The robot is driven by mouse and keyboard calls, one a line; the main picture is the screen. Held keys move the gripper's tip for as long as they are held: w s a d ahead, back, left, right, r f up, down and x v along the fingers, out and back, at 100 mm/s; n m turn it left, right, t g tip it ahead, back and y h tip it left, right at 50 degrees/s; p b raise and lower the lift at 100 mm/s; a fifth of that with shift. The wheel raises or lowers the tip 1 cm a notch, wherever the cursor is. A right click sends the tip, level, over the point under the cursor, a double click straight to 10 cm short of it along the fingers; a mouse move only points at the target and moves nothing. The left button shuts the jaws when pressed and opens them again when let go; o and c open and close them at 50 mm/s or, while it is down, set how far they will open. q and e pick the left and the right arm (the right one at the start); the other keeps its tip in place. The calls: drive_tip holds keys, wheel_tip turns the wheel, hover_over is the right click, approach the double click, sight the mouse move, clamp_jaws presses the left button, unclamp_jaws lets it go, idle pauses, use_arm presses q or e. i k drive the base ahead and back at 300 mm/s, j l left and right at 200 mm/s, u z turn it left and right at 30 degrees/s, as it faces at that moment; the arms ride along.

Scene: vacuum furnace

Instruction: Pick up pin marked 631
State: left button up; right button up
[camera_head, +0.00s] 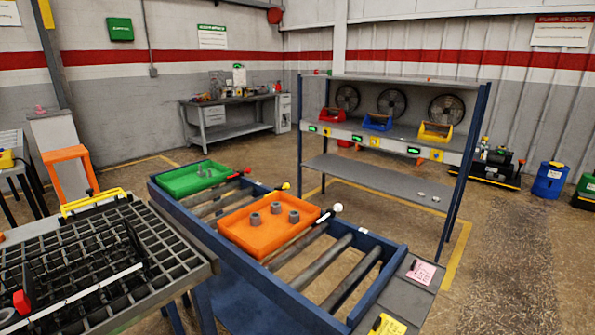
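No marking 631 is readable on any part, so I cannot tell which thing is that pin. Along the far rail of the blue roller conveyor (375,240) are a red-tipped piece (247,170), a yellow-tipped piece (286,186) and a white-tipped piece (338,207), each small and possibly a pin. A pink tag (422,272) with handwriting too small to read lies on the grey plate at the conveyor's near right end. A yellow tag (388,325) is partly cut off by the bottom edge. Neither of my grippers shows.
A green tray (170,188) and an orange tray (232,237) with grey parts sit on the conveyor. Bare rollers (350,277) lie right of them. A black grid basket (60,268) stands at left. A shelf rack (385,180) with coloured bins stands behind.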

sight(201, 172)
drive_tip(key=i+l+z, duration=0.3)
drive_tip(key=l, duration=0.3)
drive_tip(key=i+l+z, duration=0.3)
drive_tip(key=l, duration=0.3)
drive_tip(key=i+l+z, duration=0.2)
drive_tip(key=l+z, duration=0.15)
drive_tip(key=l, duration=0.2)
drive_tip(key=i+l+z, duration=0.3)
drive_tip(key=i+l, duration=0.1)
drive_tip(key=i, duration=0.4)
drive_tip(key=i+l+u, duration=0.15)
drive_tip(key=i, duration=0.3)
drive_tip(key=i+l, duration=0.1)
drive_tip(key=i, duration=0.4)
drive_tip(key=i+j+u, duration=0.15)
drive_tip(key=u, duration=0.25)
drive_tip(key=i+u, duration=0.65)
drive_tip(key=u, duration=0.15)
drive_tip(key=i+l+u, duration=0.15)
drive_tip(key=i+u, duration=0.25)
drive_tip(key=i+j+u, duration=0.25)
drive_tip(key=i+u, duration=1.15)
drive_tip(key=i+l+u, duration=0.3)
drive_tip(key=u, duration=0.15)
drive_tip(key=i+l+u, duration=1.2)
drive_tip(key=l, duration=0.35)
drive_tip(key=k, duration=0.05)
